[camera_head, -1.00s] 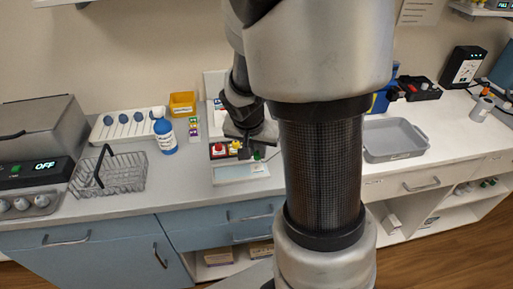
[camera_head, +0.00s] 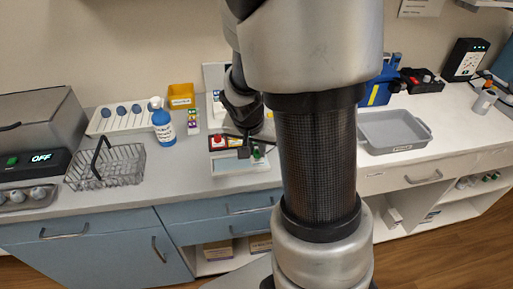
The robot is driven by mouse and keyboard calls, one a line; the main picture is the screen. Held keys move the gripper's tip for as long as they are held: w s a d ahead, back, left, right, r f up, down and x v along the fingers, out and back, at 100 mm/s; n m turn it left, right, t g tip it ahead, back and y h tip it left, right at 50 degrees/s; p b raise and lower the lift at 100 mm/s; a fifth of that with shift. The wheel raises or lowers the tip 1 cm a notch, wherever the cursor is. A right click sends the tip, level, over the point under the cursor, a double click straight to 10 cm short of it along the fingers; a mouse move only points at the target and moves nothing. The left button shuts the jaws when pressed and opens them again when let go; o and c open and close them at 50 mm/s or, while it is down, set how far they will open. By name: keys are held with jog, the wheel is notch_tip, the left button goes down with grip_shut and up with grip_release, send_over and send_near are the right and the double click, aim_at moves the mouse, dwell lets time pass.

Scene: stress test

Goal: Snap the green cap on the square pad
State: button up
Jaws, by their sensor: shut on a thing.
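My gripper (camera_head: 249,149) is low over the front part of a small station on the left counter. It is shut on the small green cap (camera_head: 257,154), which shows at its right side. Whether the cap touches the surface below cannot be told. A pale board (camera_head: 232,167) with a light bluish face lies just below and in front of the gripper. A red cap (camera_head: 218,141) and a yellow cap (camera_head: 235,142) sit in a dark-and-red holder behind it. The square pad cannot be made out; my arm and gripper cover part of this area.
Left of the station stand a blue bottle (camera_head: 163,125), a wire basket (camera_head: 107,167), a white rack (camera_head: 120,119) and a yellow bin (camera_head: 181,96). A grey tray (camera_head: 425,146) is on the right counter. Bare counter (camera_head: 180,178) lies between basket and station.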

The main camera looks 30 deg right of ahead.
jog(key=shift+f+b, duration=0.75)
jog(key=shift+b, duration=0.3)
dwell(0.9)
